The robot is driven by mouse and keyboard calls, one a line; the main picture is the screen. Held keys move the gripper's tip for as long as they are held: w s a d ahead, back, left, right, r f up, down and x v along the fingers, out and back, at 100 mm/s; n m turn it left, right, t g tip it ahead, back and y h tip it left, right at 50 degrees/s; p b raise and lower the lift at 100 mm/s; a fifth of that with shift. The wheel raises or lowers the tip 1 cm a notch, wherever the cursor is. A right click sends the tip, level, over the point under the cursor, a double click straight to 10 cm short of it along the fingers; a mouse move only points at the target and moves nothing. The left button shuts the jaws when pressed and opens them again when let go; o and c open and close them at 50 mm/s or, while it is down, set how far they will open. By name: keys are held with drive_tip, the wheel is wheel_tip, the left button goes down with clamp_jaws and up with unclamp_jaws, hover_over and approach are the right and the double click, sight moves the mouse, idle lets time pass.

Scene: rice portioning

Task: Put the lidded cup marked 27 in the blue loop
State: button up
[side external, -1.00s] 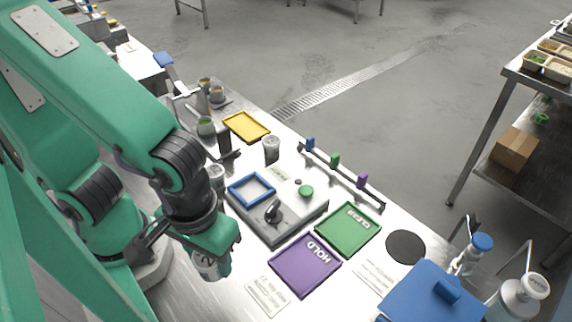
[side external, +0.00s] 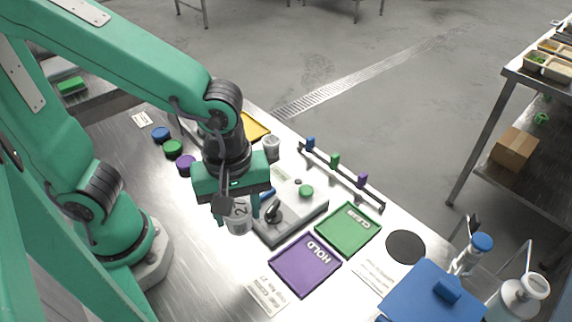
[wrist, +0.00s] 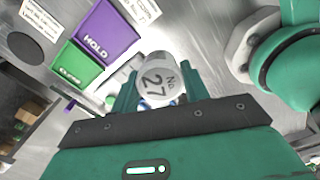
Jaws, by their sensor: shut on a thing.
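The lidded cup marked 27 (side external: 239,218) is pale, with "No. 27" on it. It also shows in the wrist view (wrist: 158,80), its number facing the camera. My gripper (side external: 238,212) is shut on this cup, one finger on each side. The blue loop lies on the grey device (side external: 290,231); my gripper hides most of it. Only a blue piece (side external: 268,192) shows just right of the gripper in the side view. The cup is at the device's near left edge in that view; its height above the surface is hard to tell.
A black knob (side external: 274,212) and green button (side external: 306,191) stand on the device. The purple HOLD tray (side external: 283,276) and green CLEAR tray (side external: 327,238) lie right. Another cup (side external: 271,147) stands behind, near the yellow tray (side external: 262,134).

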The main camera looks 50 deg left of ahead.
drive_tip(key=w+a+n, duration=0.1)
drive_tip(key=w+n, duration=0.1)
drive_tip(key=w+a+r+n, duration=0.1)
drive_tip(key=w+a+n, duration=0.1)
drive_tip(key=n, duration=0.1)
drive_tip(key=shift+w+a+r, duration=0.1)
drive_tip(key=shift+a, duration=0.15)
drive_tip(key=w+a+f, duration=0.2)
drive_tip(key=a, duration=0.1)
drive_tip(key=w+a+f, duration=0.2)
drive_tip(key=a, duration=0.1)
drive_tip(key=w+a+f, duration=0.3)
drive_tip(key=shift+a, duration=0.15)
drive_tip(key=shift+f, duration=2)
drive_tip(key=shift+f, duration=0.15)
drive_tip(key=o, duration=1.1)
